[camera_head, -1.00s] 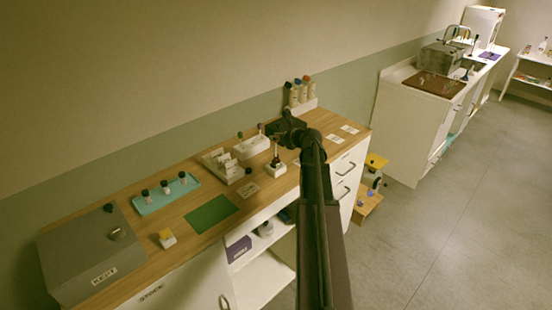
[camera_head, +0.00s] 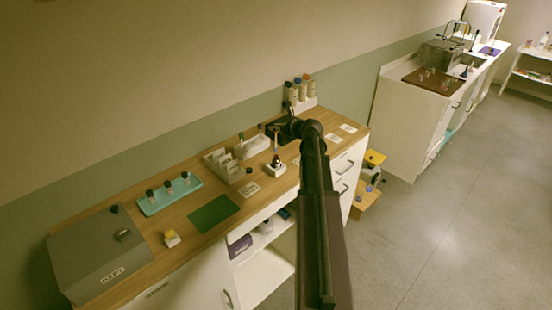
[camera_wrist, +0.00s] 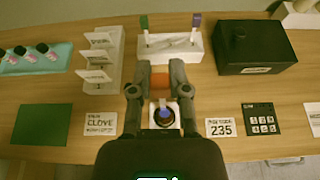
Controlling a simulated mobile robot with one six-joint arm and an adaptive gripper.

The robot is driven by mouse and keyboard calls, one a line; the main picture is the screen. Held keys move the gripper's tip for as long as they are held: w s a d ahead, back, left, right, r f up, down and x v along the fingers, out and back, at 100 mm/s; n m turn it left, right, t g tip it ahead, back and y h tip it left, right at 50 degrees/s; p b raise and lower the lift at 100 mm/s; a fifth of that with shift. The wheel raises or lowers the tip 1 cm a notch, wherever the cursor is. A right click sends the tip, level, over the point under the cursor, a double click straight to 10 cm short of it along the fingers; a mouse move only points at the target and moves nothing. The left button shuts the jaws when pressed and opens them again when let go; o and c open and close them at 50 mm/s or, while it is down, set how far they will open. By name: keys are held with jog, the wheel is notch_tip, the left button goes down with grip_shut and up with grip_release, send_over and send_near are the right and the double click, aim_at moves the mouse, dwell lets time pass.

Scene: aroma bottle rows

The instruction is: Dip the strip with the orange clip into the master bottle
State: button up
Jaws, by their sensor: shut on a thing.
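My gripper (camera_wrist: 159,92) is shut on the orange clip (camera_wrist: 159,80) in the wrist view. A pale narrow strip (camera_wrist: 162,102) runs from the clip, with a bluish end at the mouth of a dark bottle (camera_wrist: 163,119). I cannot tell whether the strip's end is inside the mouth or just above it. The bottle stands upright on a white base, also seen in the head view (camera_head: 276,169). There my gripper (camera_head: 272,130) is above the bottle, and the strip shows between them. The clip is not clear in the head view.
A white holder (camera_wrist: 168,48) with green-topped and purple-topped strips stands behind the bottle. A white card rack (camera_wrist: 100,60) is left of it, a black box (camera_wrist: 255,50) right. A clove card (camera_wrist: 100,124) and a 235 card (camera_wrist: 220,128) flank the bottle. A green mat (camera_head: 213,213) lies left.

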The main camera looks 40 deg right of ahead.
jog(key=shift+r+p, duration=0.6)
jog(key=shift+r, duration=0.15)
